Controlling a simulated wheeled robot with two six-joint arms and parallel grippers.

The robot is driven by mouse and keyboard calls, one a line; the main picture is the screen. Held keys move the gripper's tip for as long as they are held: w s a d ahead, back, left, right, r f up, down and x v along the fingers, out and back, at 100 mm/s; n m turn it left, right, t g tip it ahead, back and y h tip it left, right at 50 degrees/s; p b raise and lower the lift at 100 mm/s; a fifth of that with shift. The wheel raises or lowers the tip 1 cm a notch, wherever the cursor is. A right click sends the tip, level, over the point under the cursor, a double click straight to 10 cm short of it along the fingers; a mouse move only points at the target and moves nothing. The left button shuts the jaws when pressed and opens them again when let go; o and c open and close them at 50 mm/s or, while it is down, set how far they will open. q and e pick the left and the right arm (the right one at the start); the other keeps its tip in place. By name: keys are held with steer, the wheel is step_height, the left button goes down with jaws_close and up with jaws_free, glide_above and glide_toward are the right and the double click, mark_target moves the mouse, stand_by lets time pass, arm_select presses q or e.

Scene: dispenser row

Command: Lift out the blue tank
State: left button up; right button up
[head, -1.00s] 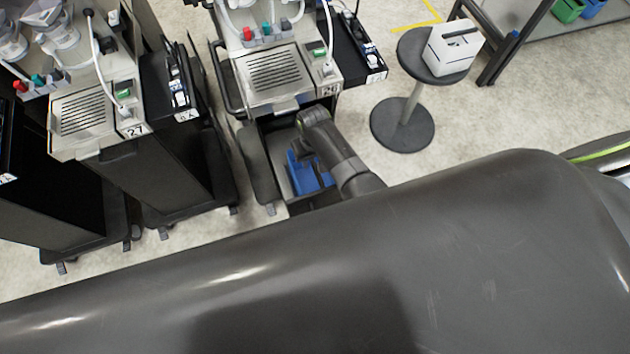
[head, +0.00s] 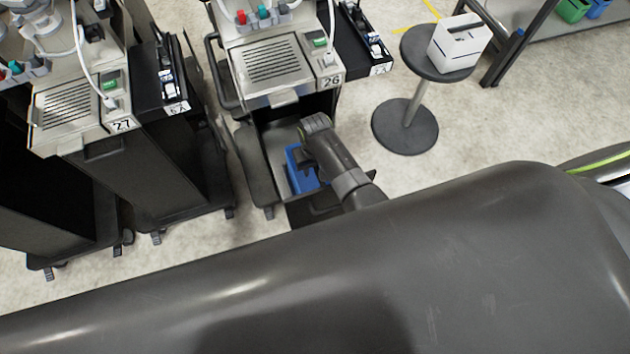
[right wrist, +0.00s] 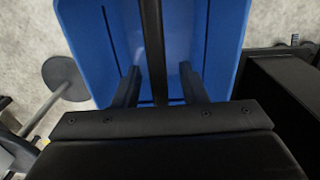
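The blue tank (head: 297,176) sits low in the open bay under the dispenser marked 26 (head: 273,62). My right arm reaches over it from the lower right and hides part of it. In the right wrist view the tank (right wrist: 215,40) fills the top middle, with a black bar (right wrist: 152,45) running across it. My right gripper (right wrist: 158,85) is open, with one finger on each side of the bar and visible gaps to it. In the head view its fingers are hidden below the wrist. My left gripper is not in view.
The dispenser marked 27 (head: 75,105) stands to the left. A round dark stool (head: 413,60) with a white box (head: 459,42) stands to the right on open floor. A dark lower panel (head: 253,165) flanks the bay's left side.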

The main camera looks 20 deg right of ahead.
jaws_close()
stand_by(0.3)
stand_by(1.2)
